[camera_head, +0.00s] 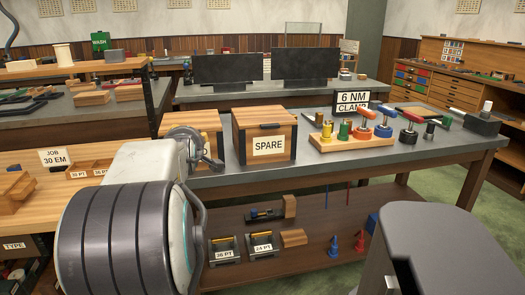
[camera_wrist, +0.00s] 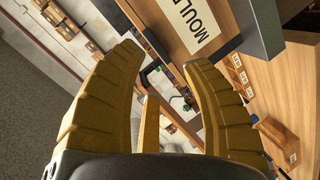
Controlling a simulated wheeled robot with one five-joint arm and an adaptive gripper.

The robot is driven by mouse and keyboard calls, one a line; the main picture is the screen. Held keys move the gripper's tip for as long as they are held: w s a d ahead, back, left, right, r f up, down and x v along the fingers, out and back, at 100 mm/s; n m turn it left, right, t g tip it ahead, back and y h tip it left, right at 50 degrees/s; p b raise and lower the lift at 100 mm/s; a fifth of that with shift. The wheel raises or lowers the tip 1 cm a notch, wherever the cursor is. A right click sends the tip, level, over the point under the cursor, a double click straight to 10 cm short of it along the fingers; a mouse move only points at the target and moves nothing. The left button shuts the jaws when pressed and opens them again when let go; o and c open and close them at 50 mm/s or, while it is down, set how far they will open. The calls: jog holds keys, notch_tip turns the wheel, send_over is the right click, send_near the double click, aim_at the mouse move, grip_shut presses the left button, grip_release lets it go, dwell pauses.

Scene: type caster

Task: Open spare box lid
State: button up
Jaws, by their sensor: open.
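The spare box (camera_head: 243,148) is a wooden box with a white "SPARE" label on its front. It stands on the grey workbench in the head view, right of my arm. Its lid (camera_head: 265,117) looks closed, with a dark handle or catch at the front above the label. My gripper (camera_wrist: 163,56) shows yellow ribbed fingers spread apart in the wrist view, with nothing visibly held between them. I cannot make out the spare box in the wrist view.
Another wooden box (camera_head: 204,122) stands left of the spare box, partly behind my arm. A wooden rack (camera_head: 352,142) of coloured-handled tools is to the right, near a "6 NM CLAMP" sign (camera_head: 352,98). The wrist view shows a label reading "MOUL" (camera_wrist: 190,22), cut off.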

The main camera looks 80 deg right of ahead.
aim_at(270, 126)
jog(key=shift+s+d+f+g+h+b, duration=0.3)
jog(key=shift+s+d+g+h+b, duration=0.7)
jog(key=shift+s+d, duration=1.8)
jog(key=shift+s+d+f+g+h+b, duration=0.35)
jog(key=shift+s+d+g+b, duration=0.4)
jog(key=shift+s+d+b, duration=1.85)
jog(key=shift+s+d+f+g+h+p, duration=0.1)
jog(key=shift+s+d+f+g+h, duration=0.45)
jog(key=shift+s+d, duration=2.45)
jog(key=shift+s+d+r+g, duration=0.1)
jog(key=shift+s+r+g, duration=0.1)
jog(key=shift+s, duration=0.3)
jog(key=shift+s+d+r+g, duration=0.1)
jog(key=shift+s+r, duration=0.05)
jog(key=shift+s, duration=0.35)
jog(key=shift+c, duration=0.3)
grip_shut()
